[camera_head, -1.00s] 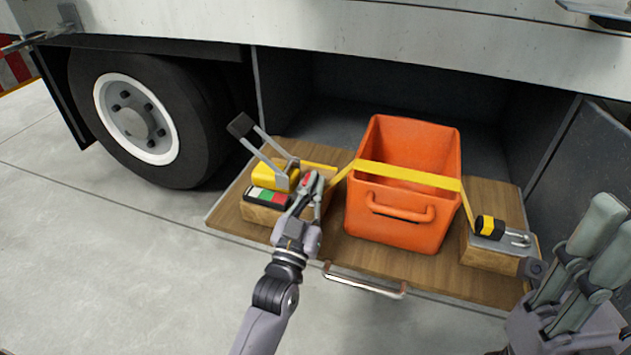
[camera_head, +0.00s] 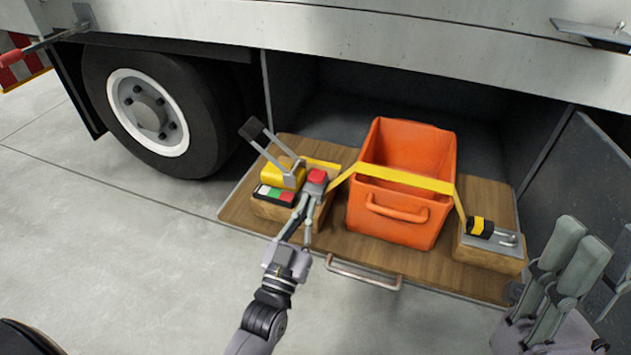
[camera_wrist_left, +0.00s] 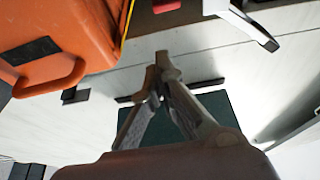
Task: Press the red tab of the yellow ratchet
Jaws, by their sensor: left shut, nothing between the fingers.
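The yellow ratchet (camera_head: 283,173) sits on a wooden block at the left of the drawer board, its grey lever raised to the upper left. The red tab (camera_head: 317,175) is on a grey block right of the yellow body; a red patch also shows at the top edge of the left wrist view (camera_wrist_left: 166,5). My left gripper (camera_head: 308,200) is shut and empty, its tips just in front of the tab's block. In the left wrist view its fingers (camera_wrist_left: 160,72) meet at the tips, below the red patch. My right gripper (camera_head: 582,238) is at the right edge; its opening is unclear.
A button panel (camera_head: 274,195) with white, green and red lies left of my left fingers. An orange crate (camera_head: 405,212) stands right of the ratchet under a yellow strap (camera_head: 405,178). The strap runs to a black-yellow buckle (camera_head: 480,227). A drawer handle (camera_head: 362,275) juts out in front.

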